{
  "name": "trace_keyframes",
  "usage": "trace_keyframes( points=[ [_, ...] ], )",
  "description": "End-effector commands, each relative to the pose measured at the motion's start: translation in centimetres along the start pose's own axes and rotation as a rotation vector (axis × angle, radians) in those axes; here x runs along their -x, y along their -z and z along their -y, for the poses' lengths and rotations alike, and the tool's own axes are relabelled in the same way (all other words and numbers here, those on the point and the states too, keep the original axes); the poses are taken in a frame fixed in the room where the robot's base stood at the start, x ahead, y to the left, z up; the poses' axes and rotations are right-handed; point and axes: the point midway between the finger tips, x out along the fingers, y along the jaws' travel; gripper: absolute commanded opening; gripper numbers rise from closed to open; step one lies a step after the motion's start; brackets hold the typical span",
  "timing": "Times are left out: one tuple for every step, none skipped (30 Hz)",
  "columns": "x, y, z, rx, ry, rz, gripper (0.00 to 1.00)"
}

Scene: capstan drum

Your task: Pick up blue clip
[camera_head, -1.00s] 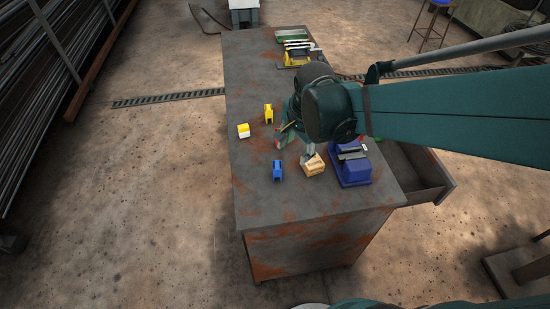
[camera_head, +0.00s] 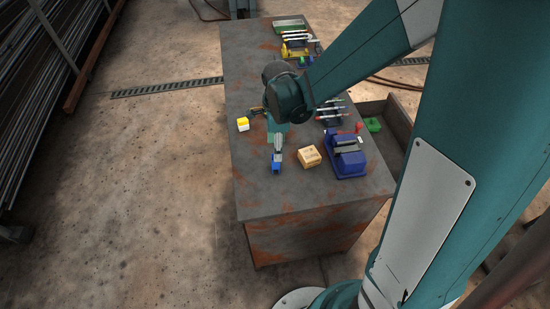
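The small blue clip (camera_head: 276,168) stands on the worn metal workbench top, left of the wooden block. My gripper (camera_head: 278,155) points down right at the clip, seen nearly edge-on. Its fingertips overlap the clip's upper part in this view. Whether they are around it, touching it or just above it cannot be told, nor can the opening between the fingers. Only the lower part of the clip shows.
A wooden block (camera_head: 309,157) and a blue vise (camera_head: 345,153) stand to the right. A yellow and white block (camera_head: 243,124) lies near the left edge. Tools (camera_head: 333,112) lie behind the vise. The bench (camera_head: 265,200) is bare in front.

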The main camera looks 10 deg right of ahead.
Motion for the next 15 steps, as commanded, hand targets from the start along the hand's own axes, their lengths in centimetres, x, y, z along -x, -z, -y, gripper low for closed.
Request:
trace_keyframes(
  points=[
    [-0.13, -0.12, 0.07, -0.013, -0.004, -0.001, 0.45],
    [-0.23, -0.16, 0.09, -0.019, -0.006, -0.002, 0.45],
    [-0.35, -0.21, 0.12, -0.026, -0.009, -0.003, 0.45],
    [-0.41, -0.23, 0.13, -0.03, -0.01, -0.003, 0.45],
    [-0.45, -0.24, 0.14, -0.033, -0.011, -0.003, 0.45],
    [-0.49, -0.25, 0.13, -0.036, -0.012, -0.004, 0.45],
    [-0.51, -0.25, 0.13, -0.036, -0.012, -0.004, 0.45],
    [-0.52, -0.25, 0.12, -0.037, -0.012, -0.004, 0.45],
    [-0.52, -0.24, 0.12, -0.037, -0.012, -0.004, 0.45],
    [-0.52, -0.24, 0.11, -0.036, -0.012, -0.004, 0.45],
    [-0.52, -0.24, 0.11, -0.036, -0.012, -0.004, 0.45],
    [-0.51, -0.24, 0.12, -0.036, -0.012, -0.004, 0.45],
    [-0.51, -0.23, 0.11, -0.036, -0.012, -0.004, 0.45],
    [-0.51, -0.23, 0.12, -0.036, -0.012, -0.004, 0.45],
    [-0.53, -0.23, 0.11, -0.036, -0.012, -0.004, 0.45]
  ],
)
